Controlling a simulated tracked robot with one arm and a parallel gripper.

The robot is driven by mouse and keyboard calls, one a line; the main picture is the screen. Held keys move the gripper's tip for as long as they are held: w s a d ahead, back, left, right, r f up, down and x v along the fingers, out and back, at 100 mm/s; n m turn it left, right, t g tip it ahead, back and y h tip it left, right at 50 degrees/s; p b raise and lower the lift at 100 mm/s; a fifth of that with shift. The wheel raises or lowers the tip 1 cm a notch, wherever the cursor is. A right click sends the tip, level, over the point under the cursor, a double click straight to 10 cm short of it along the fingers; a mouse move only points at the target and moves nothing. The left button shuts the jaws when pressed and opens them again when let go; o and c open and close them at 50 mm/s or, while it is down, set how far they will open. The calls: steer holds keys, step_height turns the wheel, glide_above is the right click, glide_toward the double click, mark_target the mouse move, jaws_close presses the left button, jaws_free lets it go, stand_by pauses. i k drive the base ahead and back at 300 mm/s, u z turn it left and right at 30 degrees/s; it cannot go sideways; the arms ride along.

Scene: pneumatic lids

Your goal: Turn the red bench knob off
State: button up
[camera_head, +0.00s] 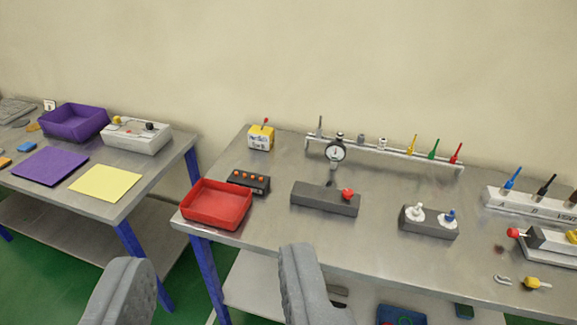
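A red knob (347,195) sits on the right part of a dark grey block (322,198) on the metal workbench (385,250). A round dial gauge (336,152) on a stem rises behind it. My gripper (215,257) shows at the bottom with its two grey fingers wide apart and nothing between them. It is in front of the bench, lower and to the left of the red knob, and does not touch it. The knob's exact setting is too small to tell.
A red tray (217,204), a black button box (248,181) and a yellow box (261,139) stand left of the block. A grey block with white and blue knobs (428,221) stands to its right. A rack (385,155) runs behind. Bare bench top lies in front.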

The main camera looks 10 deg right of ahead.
mark_target(347, 193)
steer(key=z, duration=0.05)
steer(key=i, duration=1.4)
steer(key=z, duration=0.75)
